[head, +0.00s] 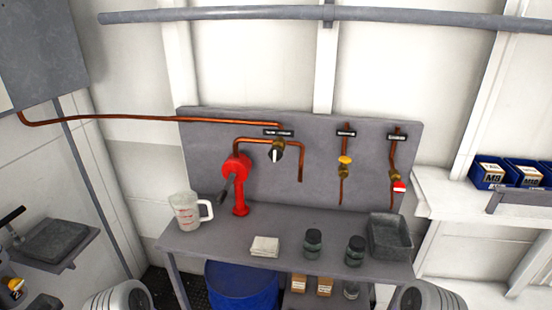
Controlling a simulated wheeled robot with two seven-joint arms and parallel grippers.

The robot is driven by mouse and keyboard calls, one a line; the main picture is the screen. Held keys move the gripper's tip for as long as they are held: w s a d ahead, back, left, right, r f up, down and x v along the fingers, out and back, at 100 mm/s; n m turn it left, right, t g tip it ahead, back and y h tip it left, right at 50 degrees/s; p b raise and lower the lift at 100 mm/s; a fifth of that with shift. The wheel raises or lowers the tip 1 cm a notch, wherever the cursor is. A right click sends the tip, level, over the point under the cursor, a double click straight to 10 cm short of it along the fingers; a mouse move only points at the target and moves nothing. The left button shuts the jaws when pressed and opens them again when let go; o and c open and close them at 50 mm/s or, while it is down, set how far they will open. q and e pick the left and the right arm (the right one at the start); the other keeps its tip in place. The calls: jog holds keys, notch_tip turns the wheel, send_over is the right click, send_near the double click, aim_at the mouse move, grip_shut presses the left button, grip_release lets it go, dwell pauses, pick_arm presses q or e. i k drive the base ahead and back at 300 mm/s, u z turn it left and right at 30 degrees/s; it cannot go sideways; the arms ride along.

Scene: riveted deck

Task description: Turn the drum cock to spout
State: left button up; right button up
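A brass cock (277,150) with a black and white handle sits on the grey back panel (220,140), under a small black label (279,133) too small to read. I take it for the drum cock. Its handle looks to point down. Copper pipes meet at it: one from the left, one towards the red hand pump (237,180), and one bending down at the right as an open spout (300,172).
On the grey bench (190,242) stand a measuring jug (187,212), folded cloth (265,246), two dark jars (313,243) and a grey tub (391,236). Two other valves, yellow-handled (345,160) and red-handled (399,186), are to the right. A blue drum (242,287) is below.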

aim_at(275, 154)
jog(key=k, duration=1.15)
jog(key=u, duration=0.8)
jog(key=i, duration=1.8)
jog(key=z, duration=0.45)
